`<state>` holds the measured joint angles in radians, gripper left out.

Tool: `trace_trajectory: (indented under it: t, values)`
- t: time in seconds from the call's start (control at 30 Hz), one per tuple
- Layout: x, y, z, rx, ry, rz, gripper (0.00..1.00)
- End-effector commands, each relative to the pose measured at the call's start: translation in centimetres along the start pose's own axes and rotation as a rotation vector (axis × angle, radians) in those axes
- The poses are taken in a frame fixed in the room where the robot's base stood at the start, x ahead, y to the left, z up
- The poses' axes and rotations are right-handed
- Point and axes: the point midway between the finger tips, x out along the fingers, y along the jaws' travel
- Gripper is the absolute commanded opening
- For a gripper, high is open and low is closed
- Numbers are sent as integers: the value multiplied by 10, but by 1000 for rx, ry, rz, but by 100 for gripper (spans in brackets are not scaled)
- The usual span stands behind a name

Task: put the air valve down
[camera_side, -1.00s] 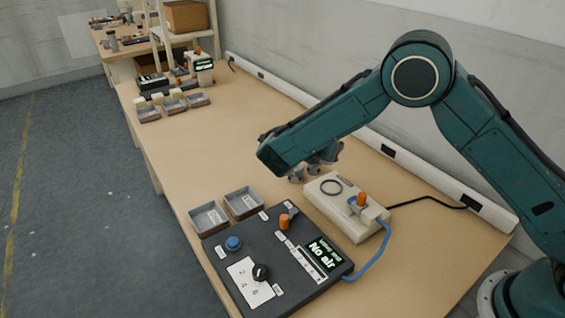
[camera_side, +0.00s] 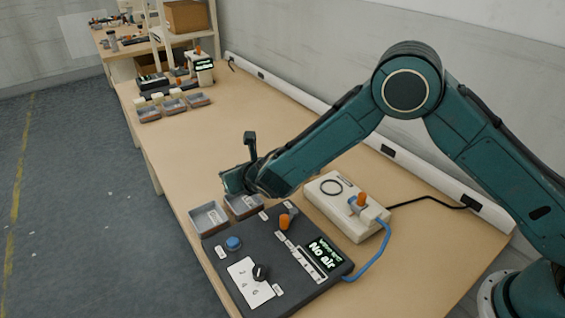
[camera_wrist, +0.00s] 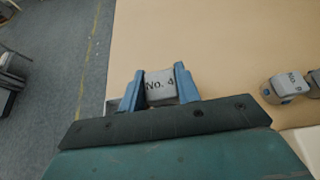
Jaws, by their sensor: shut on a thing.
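My gripper (camera_wrist: 160,84) is shut on a grey piece marked "No. 4" (camera_wrist: 159,86), seen between its blue fingers in the wrist view. In the side view my gripper (camera_side: 238,182) is just behind the grey trays; the held piece cannot be made out there. An orange-topped valve-like fitting (camera_side: 361,200), perhaps the air valve, stands on a cream box (camera_side: 328,213) with a blue hose running to the dark panel. Another orange knob (camera_side: 285,221) stands on the dark panel (camera_side: 230,262). The panel's display (camera_side: 323,254) reads "No air". My gripper touches neither orange part.
Another grey marked piece (camera_wrist: 290,86) lies at the right in the wrist view. The table's left edge is close.

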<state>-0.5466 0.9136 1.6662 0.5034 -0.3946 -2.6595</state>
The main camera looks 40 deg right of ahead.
Motion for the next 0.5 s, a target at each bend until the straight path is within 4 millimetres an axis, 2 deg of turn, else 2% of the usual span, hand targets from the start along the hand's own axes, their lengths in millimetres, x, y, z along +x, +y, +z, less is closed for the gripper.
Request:
trace_trajectory:
  t: [0.03, 0.2, 0.3, 0.5]
  values:
    - [0, 13, 2, -23, -3, 48, 2]
    - [-4, 53, 6, -102, -4, 189, 2]
    - [-8, 71, 7, -136, -3, 251, 2]
    - [-13, 91, 10, -175, -3, 319, 2]
